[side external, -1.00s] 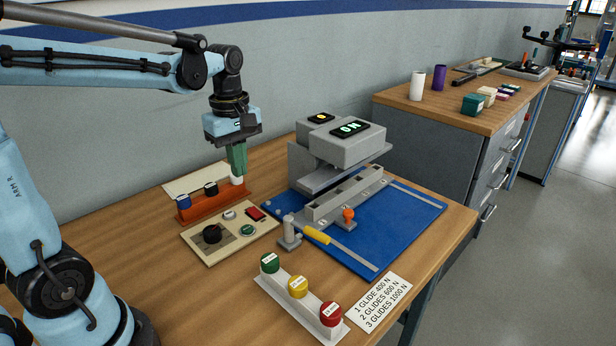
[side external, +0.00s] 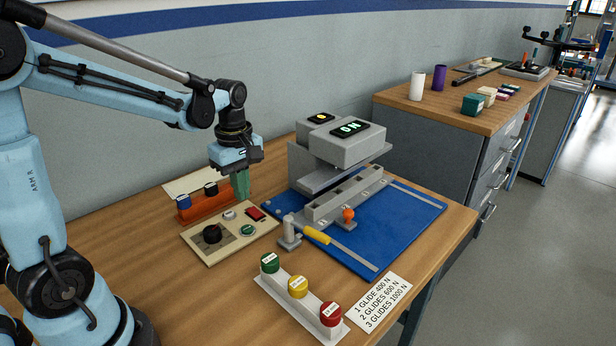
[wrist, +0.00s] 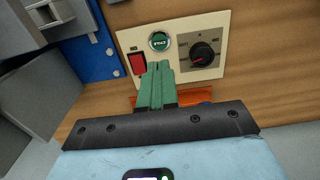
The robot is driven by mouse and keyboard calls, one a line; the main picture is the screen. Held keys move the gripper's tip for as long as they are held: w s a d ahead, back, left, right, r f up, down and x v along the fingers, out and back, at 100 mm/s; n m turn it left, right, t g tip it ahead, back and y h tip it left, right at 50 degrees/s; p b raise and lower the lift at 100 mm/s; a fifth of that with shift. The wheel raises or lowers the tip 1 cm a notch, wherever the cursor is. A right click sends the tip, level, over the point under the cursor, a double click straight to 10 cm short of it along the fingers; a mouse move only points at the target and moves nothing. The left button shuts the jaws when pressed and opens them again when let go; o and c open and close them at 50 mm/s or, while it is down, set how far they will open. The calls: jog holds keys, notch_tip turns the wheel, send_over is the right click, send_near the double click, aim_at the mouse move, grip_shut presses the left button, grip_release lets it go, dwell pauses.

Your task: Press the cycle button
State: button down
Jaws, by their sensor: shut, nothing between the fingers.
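The beige control panel (side external: 205,253) lies on the bench and carries a green button (side external: 247,230) with a small pale label. The same green button (wrist: 159,41) shows in the wrist view, just beyond my fingertips; its label is too small to read surely. Beside it are a red switch (side external: 256,213) and a black knob (side external: 212,234). A pale round button (side external: 230,214) is also on the panel, hidden in the wrist view. My gripper (side external: 242,197) has green fingers, shut and empty, pointing down above the panel's back edge. I see no contact with the green button.
An orange rack (side external: 207,205) with blue and black pieces stands behind the panel. The grey press (side external: 345,150) on a blue plate (side external: 405,205) stands to the right. A white strip (side external: 270,291) with green, yellow and red buttons lies in front, beside a printed card (side external: 378,303).

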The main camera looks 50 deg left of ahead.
aim_at(247, 228)
jog(key=shift+f, duration=4)
jog(key=shift+f, duration=0.9)
jog(key=shift+r, duration=0.1)
notch_tip(247, 228, up, 14)
jog(key=shift+r, duration=0.25)
